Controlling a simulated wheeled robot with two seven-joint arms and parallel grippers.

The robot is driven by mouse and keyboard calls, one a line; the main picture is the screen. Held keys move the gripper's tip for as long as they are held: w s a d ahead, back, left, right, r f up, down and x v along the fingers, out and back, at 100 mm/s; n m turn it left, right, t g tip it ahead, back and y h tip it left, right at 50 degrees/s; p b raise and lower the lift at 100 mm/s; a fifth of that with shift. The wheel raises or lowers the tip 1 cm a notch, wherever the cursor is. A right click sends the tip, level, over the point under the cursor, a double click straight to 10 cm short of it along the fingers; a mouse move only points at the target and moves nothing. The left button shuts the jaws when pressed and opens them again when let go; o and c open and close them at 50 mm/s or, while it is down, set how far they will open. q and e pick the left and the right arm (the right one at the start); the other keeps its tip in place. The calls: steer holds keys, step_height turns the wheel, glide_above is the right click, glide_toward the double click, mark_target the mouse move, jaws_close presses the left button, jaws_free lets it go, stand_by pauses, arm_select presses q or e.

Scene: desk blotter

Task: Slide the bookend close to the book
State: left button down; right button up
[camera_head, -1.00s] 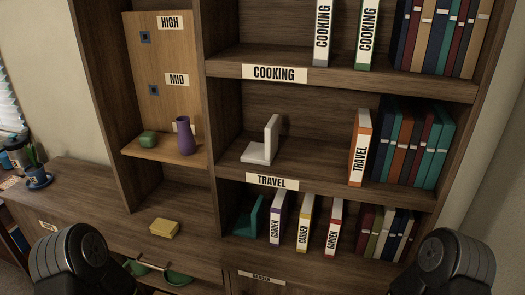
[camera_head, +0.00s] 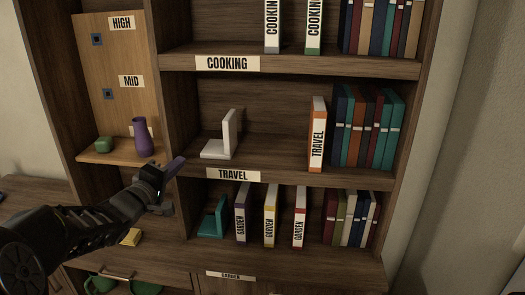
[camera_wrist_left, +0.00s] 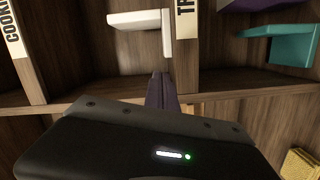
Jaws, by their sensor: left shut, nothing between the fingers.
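The white L-shaped bookend (camera_head: 231,132) stands on the left part of the TRAVEL shelf, its upright plate to the right of its base. It also shows at the top of the left wrist view (camera_wrist_left: 140,19). The orange and white TRAVEL book (camera_head: 317,138) stands upright on the same shelf, with a wide gap between it and the bookend. My left gripper (camera_head: 174,168) is shut and empty, in front of the cabinet, left of and below the bookend, not touching it. Its closed fingers show in the left wrist view (camera_wrist_left: 162,90). My right gripper is not in view.
A row of books (camera_head: 368,128) stands right of the TRAVEL book. A teal bookend (camera_head: 213,219) and several GARDEN books fill the shelf below. A purple vase (camera_head: 142,138) and green object (camera_head: 104,145) sit on the left ledge. A vertical divider (camera_head: 178,110) borders the shelf.

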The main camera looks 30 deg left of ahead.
mark_target(218, 154)
arm_select(q)
steer(key=shift+w+d+r+n+h, duration=0.2)
steer(key=shift+d+n, duration=0.2)
steer(key=shift+n, duration=0.3)
steer(key=shift+w+d+r+n+h, duration=0.1)
steer(key=shift+w+d+n+h, duration=0.1)
steer(key=shift+d+n, duration=0.35)
steer(key=shift+a+f, duration=0.1)
steer(key=shift+a, duration=0.05)
steer(key=w, duration=1)
steer(key=shift+a+p, duration=0.4)
steer(key=d, duration=0.1)
steer(key=w+d, duration=0.1)
steer(key=d, duration=0.1)
steer(key=shift+d, duration=0.1)
steer(key=shift+w+d, duration=0.1)
steer(key=shift+d, duration=0.15)
steer(key=shift+d, duration=0.1)
